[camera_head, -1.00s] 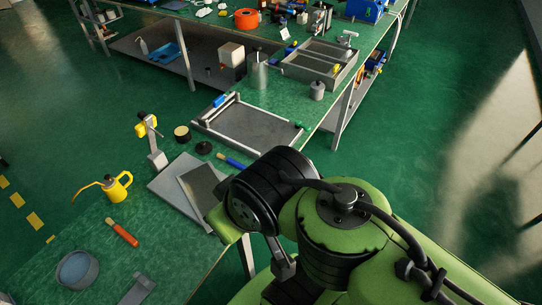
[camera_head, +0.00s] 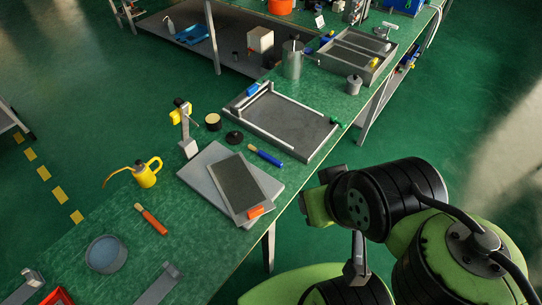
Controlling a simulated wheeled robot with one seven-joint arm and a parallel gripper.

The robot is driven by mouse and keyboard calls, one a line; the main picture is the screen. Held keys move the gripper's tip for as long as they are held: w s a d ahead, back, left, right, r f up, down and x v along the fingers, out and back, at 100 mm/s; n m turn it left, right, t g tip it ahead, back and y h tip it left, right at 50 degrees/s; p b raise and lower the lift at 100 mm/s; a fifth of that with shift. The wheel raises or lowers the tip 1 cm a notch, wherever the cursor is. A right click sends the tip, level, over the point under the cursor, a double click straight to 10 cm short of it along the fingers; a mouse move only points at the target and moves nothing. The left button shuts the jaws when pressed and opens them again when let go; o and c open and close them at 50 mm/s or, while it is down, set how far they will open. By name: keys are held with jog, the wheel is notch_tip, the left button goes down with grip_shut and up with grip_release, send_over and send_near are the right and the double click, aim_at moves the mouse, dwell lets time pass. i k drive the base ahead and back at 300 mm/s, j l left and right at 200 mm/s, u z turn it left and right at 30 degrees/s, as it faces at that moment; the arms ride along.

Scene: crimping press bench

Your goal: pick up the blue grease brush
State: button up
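The blue grease brush (camera_head: 266,156) lies flat on the green bench top, between the grey plate and the framed tray. It has a blue handle toward the lower right and a pale tip at its upper left end. Nothing covers it. My arm shows at the lower right, beside the bench edge and apart from the brush. I cannot make out my gripper's fingers in this view.
A grey plate (camera_head: 205,178) bearing a dark sheet lies left of the brush; the framed tray (camera_head: 313,152) lies right. A black disc (camera_head: 234,138), a round tin (camera_head: 213,122), a yellow oil can (camera_head: 146,174) and an orange-handled brush (camera_head: 152,220) are nearby.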

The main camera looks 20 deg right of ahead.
aim_at(271, 159)
jog(key=l+u, duration=0.7)
jog(key=u, duration=0.15)
jog(key=k+l+u, duration=0.1)
jog(key=l+u, duration=0.35)
jog(key=k+l+u, duration=0.1)
jog(key=u, duration=0.3)
jog(key=k+l+u, duration=0.2)
jog(key=l+u, duration=0.25)
jog(key=i+l+u, duration=0.1)
jog(key=l+u, duration=0.6)
jog(key=u, duration=0.2)
jog(key=l+u, duration=0.4)
